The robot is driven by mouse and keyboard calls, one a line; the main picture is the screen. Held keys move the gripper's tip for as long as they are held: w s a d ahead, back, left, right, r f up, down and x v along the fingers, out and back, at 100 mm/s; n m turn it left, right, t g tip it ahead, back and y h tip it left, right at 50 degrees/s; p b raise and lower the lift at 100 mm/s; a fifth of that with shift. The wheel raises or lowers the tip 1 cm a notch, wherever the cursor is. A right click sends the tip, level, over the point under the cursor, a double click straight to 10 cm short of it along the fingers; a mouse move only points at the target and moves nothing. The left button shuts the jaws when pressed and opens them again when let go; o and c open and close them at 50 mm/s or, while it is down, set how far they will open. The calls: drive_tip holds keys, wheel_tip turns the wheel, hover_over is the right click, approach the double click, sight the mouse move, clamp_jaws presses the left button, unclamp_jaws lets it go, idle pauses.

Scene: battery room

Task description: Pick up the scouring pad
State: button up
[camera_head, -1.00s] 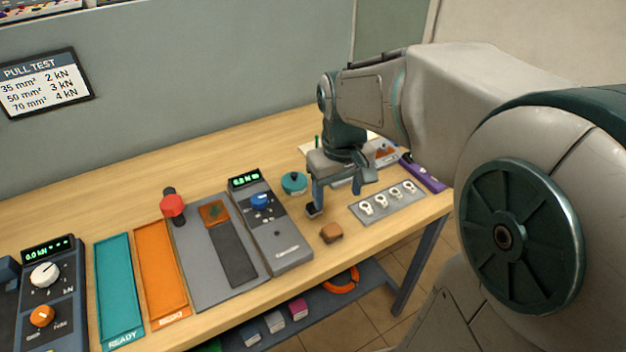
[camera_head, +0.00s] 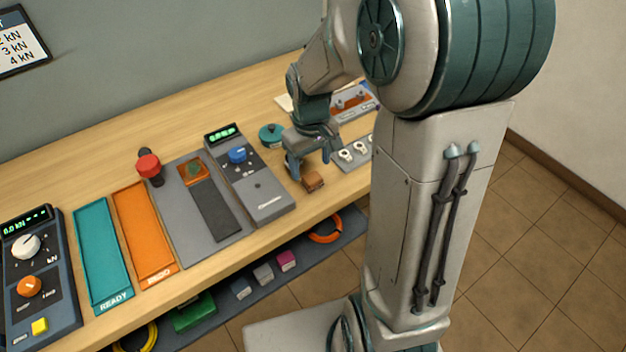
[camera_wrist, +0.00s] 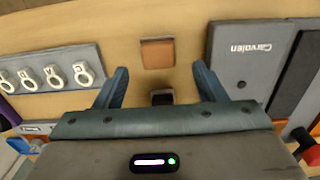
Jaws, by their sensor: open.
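A small brown block (camera_head: 313,181), which I take to be the scouring pad, lies on the wooden bench near its front edge. In the wrist view the brown block (camera_wrist: 157,53) lies flat, just beyond my fingertips and roughly centred between them. My gripper (camera_head: 310,167) is low over the bench, directly behind the block in the head view. In the wrist view my gripper (camera_wrist: 161,72) has its two fingers spread wide with nothing clamped. A small dark block (camera_wrist: 162,97) shows between the fingers, partly hidden by the gripper body.
A grey tester (camera_head: 250,180) stands left of the brown block. A grey plate with white ring lugs (camera_wrist: 50,78) lies on the other side. A teal round container (camera_head: 271,135) stands behind. An orange tray (camera_head: 145,235) and teal tray (camera_head: 103,255) lie farther left.

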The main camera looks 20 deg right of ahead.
sight(312, 177)
wheel_tip(312, 177, down, 4)
drive_tip(key=shift+d+f, duration=0.1)
drive_tip(key=c, duration=1.1)
wheel_tip(312, 177, up, 5)
drive_tip(key=shift+s+d+f, duration=0.15)
drive_tip(key=shift+f, duration=0.05)
drive_tip(key=s+d+r, duration=0.1)
drive_tip(key=s+r, duration=0.1)
drive_tip(key=s, duration=0.1)
drive_tip(key=s+d+r, duration=0.2)
drive_tip(key=s, duration=0.1)
drive_tip(key=s+d+r, duration=0.2)
drive_tip(key=s, duration=0.2)
drive_tip(key=shift+s+d+r+b, duration=0.1)
drive_tip(key=shift+r+b, duration=0.1)
drive_tip(key=shift+b, duration=0.1)
drive_tip(key=shift+o, duration=0.5)
